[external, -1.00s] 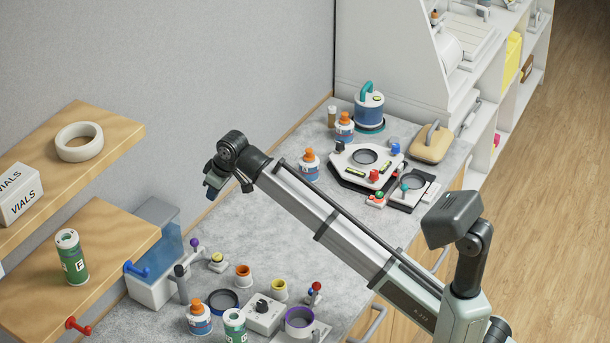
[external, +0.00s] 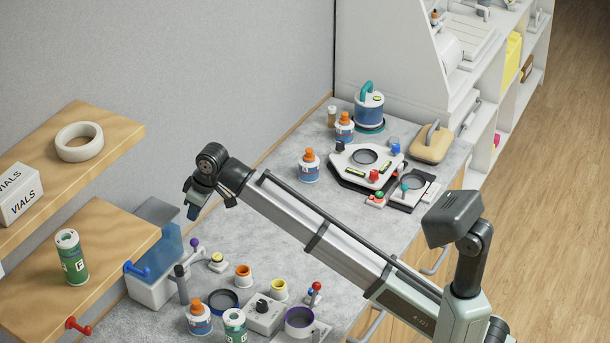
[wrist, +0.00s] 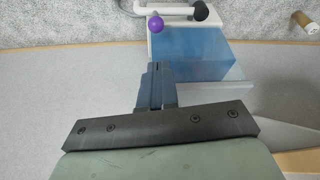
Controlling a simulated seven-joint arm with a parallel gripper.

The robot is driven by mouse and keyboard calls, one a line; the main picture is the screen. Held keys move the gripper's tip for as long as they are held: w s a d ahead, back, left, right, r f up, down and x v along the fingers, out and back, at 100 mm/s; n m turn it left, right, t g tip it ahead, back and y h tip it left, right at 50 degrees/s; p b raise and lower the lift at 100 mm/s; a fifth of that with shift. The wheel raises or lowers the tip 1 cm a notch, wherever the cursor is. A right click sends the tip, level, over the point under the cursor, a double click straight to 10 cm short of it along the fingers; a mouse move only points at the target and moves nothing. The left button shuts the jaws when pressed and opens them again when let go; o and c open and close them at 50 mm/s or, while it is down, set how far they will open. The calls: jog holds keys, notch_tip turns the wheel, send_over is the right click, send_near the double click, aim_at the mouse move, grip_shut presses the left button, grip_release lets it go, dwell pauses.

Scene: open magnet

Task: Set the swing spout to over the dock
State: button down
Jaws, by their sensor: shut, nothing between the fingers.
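My gripper (external: 193,211) is shut and empty, pointing down in the air near the blue tank (external: 173,252) by the wall. Its fingers (wrist: 155,68) show against the tank's edge in the wrist view. A white spout tube (wrist: 175,12) lies in front of the tank, with a purple ball knob (wrist: 155,23) near one end and a black cap (wrist: 200,11) at the other. In the external view the purple knob (external: 194,243) and the dark-topped post (external: 180,271) stand beside the tank, apart from the gripper. I cannot tell for certain which part is the dock.
A yellow-topped puck (external: 217,260), a dark blue ring (external: 223,301), orange-capped bottle (external: 199,318) and green can (external: 234,326) crowd the near bench. Wooden shelves (external: 100,225) stand at left. The middle of the bench has bare room.

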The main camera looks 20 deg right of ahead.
aim_at(195, 241)
jog(key=x, duration=0.9)
jog(key=shift+f, duration=0.25)
jog(key=s+d+m, duration=0.1)
jog(key=m, duration=0.1)
jog(key=s+d+m+t+h, duration=0.1)
jog(key=m, duration=0.1)
jog(key=shift+s+d+m+t+h, duration=0.1)
jog(key=shift+s+d+m+h, duration=0.15)
jog(key=shift+s+m, duration=0.55)
jog(key=shift+s+d+m+t+h, duration=0.15)
jog(key=shift+s+d+m, duration=0.15)
jog(key=shift+s+m, duration=0.45)
jog(key=shift+s+d+m+t+h, duration=0.1)
jog(key=shift+s+d+m+h, duration=0.25)
jog(key=shift+s, duration=0.95)
jog(key=shift+a, duration=0.1)
jog(key=v, duration=1)
jog(key=shift+w+a, duration=0.15)
jog(key=shift+a, duration=0.4)
